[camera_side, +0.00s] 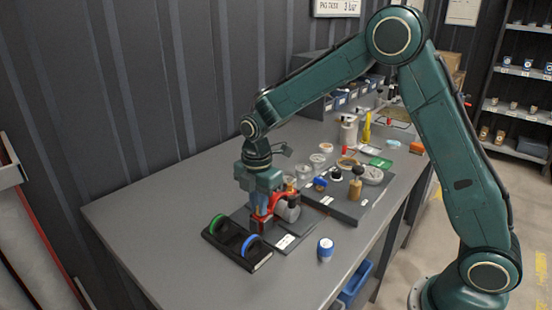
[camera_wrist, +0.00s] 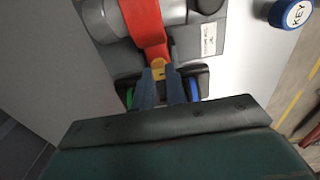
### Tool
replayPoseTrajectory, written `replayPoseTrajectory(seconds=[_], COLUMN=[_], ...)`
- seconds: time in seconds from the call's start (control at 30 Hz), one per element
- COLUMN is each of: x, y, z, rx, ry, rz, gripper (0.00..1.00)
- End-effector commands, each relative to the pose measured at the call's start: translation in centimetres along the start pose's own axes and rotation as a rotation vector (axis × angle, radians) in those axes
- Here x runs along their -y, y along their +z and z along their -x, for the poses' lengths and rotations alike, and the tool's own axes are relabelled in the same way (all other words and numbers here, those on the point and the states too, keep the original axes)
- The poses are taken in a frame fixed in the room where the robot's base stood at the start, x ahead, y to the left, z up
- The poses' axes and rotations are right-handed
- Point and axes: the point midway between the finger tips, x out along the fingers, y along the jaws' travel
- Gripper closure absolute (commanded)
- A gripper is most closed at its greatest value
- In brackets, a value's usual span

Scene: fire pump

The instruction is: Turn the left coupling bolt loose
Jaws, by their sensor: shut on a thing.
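The pump's red coupling strap (camera_wrist: 146,22) lies over a grey metal body (camera_wrist: 98,18) in the wrist view. A yellow bolt head (camera_wrist: 158,68) is at the strap's lower end, between my fingertips. My gripper (camera_wrist: 160,76) is shut on this bolt, and the fingers partly hide it. In the side view my gripper (camera_side: 262,212) points down at the left end of the red and grey pump (camera_side: 289,207). My gripper hides the bolt there, and I cannot see how far it is turned.
A black rack (camera_side: 236,244) with a green ring (camera_side: 216,223) and a blue ring (camera_side: 250,243) stands close in front. A blue-topped KEY container (camera_side: 325,249) is to the right. Jars and a dark board (camera_side: 346,208) with parts lie behind. The table's left side is clear.

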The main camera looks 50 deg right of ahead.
Motion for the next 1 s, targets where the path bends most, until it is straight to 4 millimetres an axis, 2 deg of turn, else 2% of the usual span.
replayPoseTrajectory(seconds=[0.2, 0.23, 0.27, 0.3, 0.73, 0.87, 1.0], x=[0.0, 0.0, 0.0, 0.0, -0.1, -0.1, -0.1], y=[0.0, 0.0, 0.0, 0.0, 0.0, 0.0, 0.0], z=[0.1, 0.1, 0.1, 0.1, 0.5, 1.4, 3.1], rx=[0.0, 0.0, 0.0, 0.0, 0.0, 0.0, 0.0], ry=[0.002, 0.002, 0.002, 0.001, 0.002, 0.002, 0.004], rz=[-0.001, -0.001, -0.001, -0.001, -0.002, -0.002, -0.002], gripper=[1.0, 0.85, 0.79, 0.77, 0.77, 0.77, 0.77])
